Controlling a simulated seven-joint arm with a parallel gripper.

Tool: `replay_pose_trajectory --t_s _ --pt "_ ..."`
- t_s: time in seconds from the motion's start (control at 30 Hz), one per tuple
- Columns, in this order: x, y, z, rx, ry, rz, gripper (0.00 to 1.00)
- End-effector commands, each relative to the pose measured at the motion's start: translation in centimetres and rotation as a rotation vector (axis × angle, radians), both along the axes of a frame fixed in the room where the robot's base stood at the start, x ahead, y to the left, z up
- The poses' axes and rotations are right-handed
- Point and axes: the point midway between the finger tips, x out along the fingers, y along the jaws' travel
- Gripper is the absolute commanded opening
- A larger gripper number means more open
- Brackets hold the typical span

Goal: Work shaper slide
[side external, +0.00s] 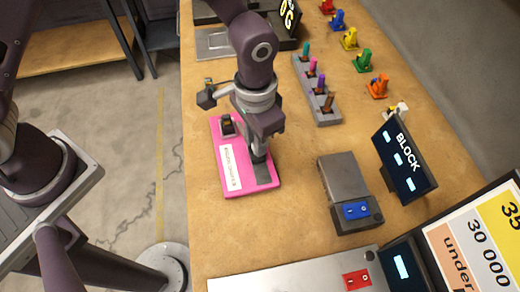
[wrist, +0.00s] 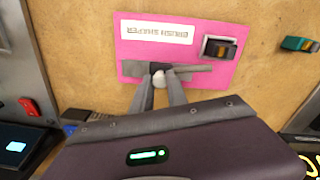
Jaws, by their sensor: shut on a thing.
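A pink panel (side external: 247,188) lies on the table, with a white label (side external: 231,168) that reads like "BRUSH SHAPER", mirrored or upside down in the wrist view (wrist: 157,29). A grey slide track (wrist: 195,69) runs along the panel's edge nearest my gripper in the wrist view. A pale rounded knob (wrist: 171,78) sits at the track, between my fingers. My gripper (wrist: 158,72) is shut on this knob; it also shows over the panel in the side view (side external: 260,155). The fingers hide part of the track and its slot.
A dark rocker switch (wrist: 220,48) with an orange-brown top is on the same panel. A grey box with a blue switch (side external: 357,210) and a BLOCK display (side external: 404,160) stand to the right. A grey rack with several coloured pegs (side external: 318,88) stands behind.

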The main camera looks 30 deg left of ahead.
Motion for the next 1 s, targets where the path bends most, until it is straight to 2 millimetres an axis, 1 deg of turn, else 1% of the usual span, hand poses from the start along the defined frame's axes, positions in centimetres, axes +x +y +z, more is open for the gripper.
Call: replay_pose_trajectory --t_s 0.1,0.37,0.4,0.47,0.5,0.7,0.77,0.87,1.0 --pt "0.7 0.7 0.1 -0.001 -0.002 0.002 0.0" --pt "0.7 0.7 0.1 -0.001 -0.002 0.0 0.0" --pt "0.7 0.7 0.1 -0.001 -0.002 0.0 0.27" --pt "0.7 0.7 0.1 -0.001 -0.002 0.0 0.38" --pt "0.7 0.7 0.1 0.0 -0.001 0.0 0.41" --pt "0.6 0.7 0.1 0.0 -0.001 0.0 0.41" --pt "0.7 0.7 0.4 -0.001 -0.003 0.0 0.41" --pt "0.8 0.7 2.3 -0.004 -0.006 0.0 0.41" --pt "0.7 0.7 5.2 -0.004 -0.006 0.0 0.41"
